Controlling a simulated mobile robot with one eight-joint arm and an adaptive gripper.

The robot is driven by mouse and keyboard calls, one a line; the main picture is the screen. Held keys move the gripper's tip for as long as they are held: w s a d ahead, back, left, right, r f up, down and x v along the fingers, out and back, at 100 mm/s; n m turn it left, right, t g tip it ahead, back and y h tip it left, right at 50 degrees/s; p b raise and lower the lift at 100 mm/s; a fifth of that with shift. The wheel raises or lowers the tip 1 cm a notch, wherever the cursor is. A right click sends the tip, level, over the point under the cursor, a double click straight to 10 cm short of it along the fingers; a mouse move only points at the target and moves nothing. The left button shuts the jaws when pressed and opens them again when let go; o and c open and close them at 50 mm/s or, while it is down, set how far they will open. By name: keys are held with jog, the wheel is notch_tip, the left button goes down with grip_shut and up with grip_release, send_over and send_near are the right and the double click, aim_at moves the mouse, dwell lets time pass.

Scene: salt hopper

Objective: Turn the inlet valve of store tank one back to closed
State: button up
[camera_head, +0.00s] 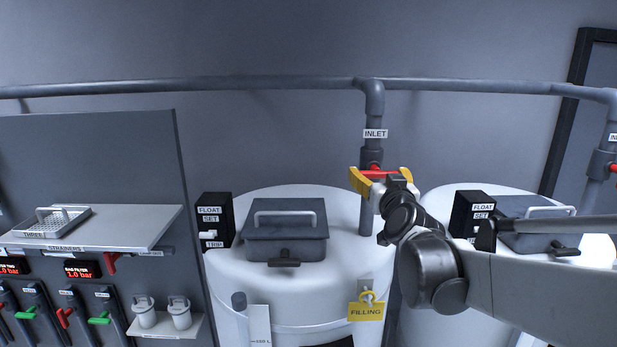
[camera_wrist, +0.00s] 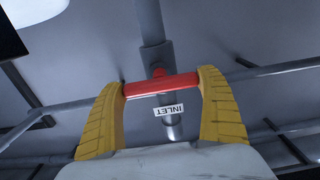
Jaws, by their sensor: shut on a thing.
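The inlet valve's red handle (camera_head: 379,172) sits on the grey vertical pipe under an INLET label (camera_head: 375,133), above the white tank (camera_head: 340,220) in the middle. My gripper (camera_head: 378,178) reaches in from the right with its yellow fingers at the handle. In the wrist view the red handle (camera_wrist: 161,86) lies crosswise to the pipe (camera_wrist: 155,55), between the two yellow fingers of my gripper (camera_wrist: 163,90). The fingers are shut on its ends. The INLET label (camera_wrist: 169,110) appears upside down there. My wrist hides part of the valve in the head view.
A dark float-switch box (camera_head: 214,215) and a grey hatch lid (camera_head: 285,240) are on the tank. A yellow FILLING tag (camera_head: 366,311) hangs at its front. A second tank (camera_head: 455,196) stands right. A strainer shelf (camera_head: 140,225) is at left.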

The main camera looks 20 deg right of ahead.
jog(key=o, duration=0.7)
jog(key=shift+o, duration=1.3)
jog(key=shift+w+f, duration=0.1)
jog(key=shift+w, duration=0.1)
jog(key=v, duration=1.2)
jog(key=shift+a, duration=0.1)
